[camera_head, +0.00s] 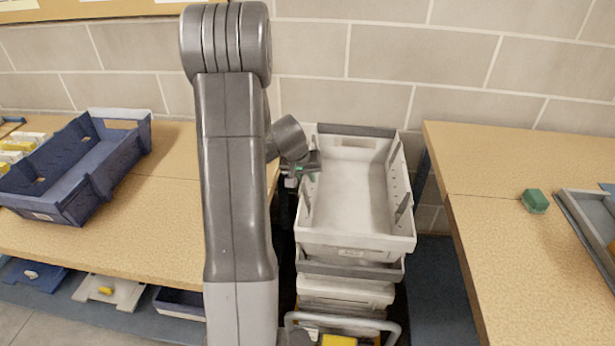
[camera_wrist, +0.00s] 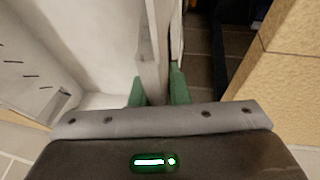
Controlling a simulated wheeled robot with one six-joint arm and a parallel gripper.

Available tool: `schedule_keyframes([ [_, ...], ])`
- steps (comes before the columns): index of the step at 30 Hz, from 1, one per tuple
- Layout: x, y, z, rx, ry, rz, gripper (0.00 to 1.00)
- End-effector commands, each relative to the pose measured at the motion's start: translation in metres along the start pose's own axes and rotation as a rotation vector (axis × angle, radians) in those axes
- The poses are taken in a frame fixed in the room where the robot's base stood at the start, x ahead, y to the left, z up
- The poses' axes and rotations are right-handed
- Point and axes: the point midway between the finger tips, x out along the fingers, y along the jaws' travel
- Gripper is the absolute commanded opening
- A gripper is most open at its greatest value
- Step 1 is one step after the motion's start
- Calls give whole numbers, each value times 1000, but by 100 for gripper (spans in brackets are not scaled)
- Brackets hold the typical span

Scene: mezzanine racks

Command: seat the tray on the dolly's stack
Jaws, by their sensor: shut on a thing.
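A light grey tray (camera_head: 352,195) sits at the top of the dolly's stack (camera_head: 345,290) in the head view, between two tables. It looks slightly offset from the tray beneath it, and I cannot tell whether it rests fully on it. My gripper (camera_head: 308,172) is at the tray's left wall. In the wrist view the green fingertips of my gripper (camera_wrist: 160,90) are shut on the wall of the tray (camera_wrist: 150,50), one on each side. The tray is empty. The dolly's handle (camera_head: 343,316) shows at the bottom; its base is out of view.
A dark blue crate (camera_head: 75,165) stands on the left table (camera_head: 150,230). A green block (camera_head: 535,201) and a grey tray (camera_head: 590,225) are on the right table (camera_head: 500,260). A block wall (camera_head: 380,60) closes the back. Both table edges lie close to the stack.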

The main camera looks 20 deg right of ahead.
Motion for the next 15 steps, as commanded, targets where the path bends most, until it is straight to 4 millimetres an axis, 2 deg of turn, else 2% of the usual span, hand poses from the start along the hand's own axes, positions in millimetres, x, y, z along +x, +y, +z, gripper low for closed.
schedule_keyframes([
  [15, 7, -2, 2, -1, 2, 1, 0],
])
